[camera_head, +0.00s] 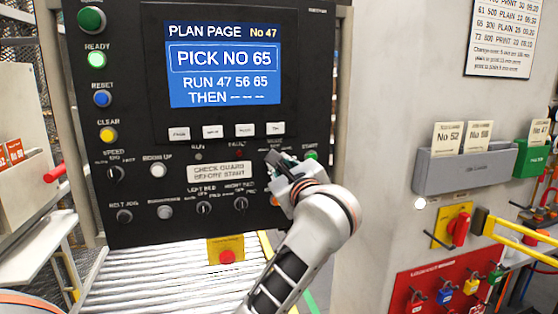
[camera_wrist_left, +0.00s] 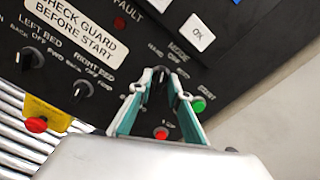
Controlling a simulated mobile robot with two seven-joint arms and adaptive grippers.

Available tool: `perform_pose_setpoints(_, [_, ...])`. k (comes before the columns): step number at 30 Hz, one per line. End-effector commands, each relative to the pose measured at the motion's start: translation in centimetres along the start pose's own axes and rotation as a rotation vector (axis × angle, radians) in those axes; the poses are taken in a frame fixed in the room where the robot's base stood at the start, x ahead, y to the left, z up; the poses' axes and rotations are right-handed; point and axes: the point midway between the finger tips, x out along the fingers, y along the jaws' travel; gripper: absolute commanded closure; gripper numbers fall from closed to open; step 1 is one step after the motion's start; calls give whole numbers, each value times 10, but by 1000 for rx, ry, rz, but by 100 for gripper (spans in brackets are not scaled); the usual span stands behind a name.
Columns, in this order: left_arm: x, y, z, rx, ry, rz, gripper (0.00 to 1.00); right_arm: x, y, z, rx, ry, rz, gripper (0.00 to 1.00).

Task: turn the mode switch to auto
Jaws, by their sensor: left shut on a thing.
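The mode switch is a small dark knob on the black control panel. In the left wrist view the mode switch (camera_wrist_left: 160,78) sits between my fingertips, below the MODE label. My left gripper (camera_wrist_left: 163,82) is shut on this knob, with one green-edged finger on each side. In the head view my left gripper (camera_head: 278,162) reaches the panel's lower right and covers most of the switch. Which position the knob points to cannot be told. My right gripper is not in view.
Near the fingers are a green start button (camera_wrist_left: 199,105) and a red button (camera_wrist_left: 161,133). The screen (camera_head: 223,65) reads "PICK NO 65". Left are other knobs and lit buttons. Below is a roller conveyor (camera_head: 150,285). A grey card holder (camera_head: 465,172) is at right.

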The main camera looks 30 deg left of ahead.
Motion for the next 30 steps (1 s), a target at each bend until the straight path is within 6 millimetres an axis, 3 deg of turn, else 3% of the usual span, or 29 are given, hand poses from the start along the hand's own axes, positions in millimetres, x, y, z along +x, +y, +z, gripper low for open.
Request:
perform_pose_setpoints(8, [0,-1,2,266,5,0,100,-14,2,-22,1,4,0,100])
perform_pose_setpoints(23, [0,0,2,742,7,0,100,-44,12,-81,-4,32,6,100])
perform_pose_setpoints(26, [0,0,1,836,6,0,100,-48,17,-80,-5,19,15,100])
perform_pose_setpoints(30, [0,1,0,958,5,-1,100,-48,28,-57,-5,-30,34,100])
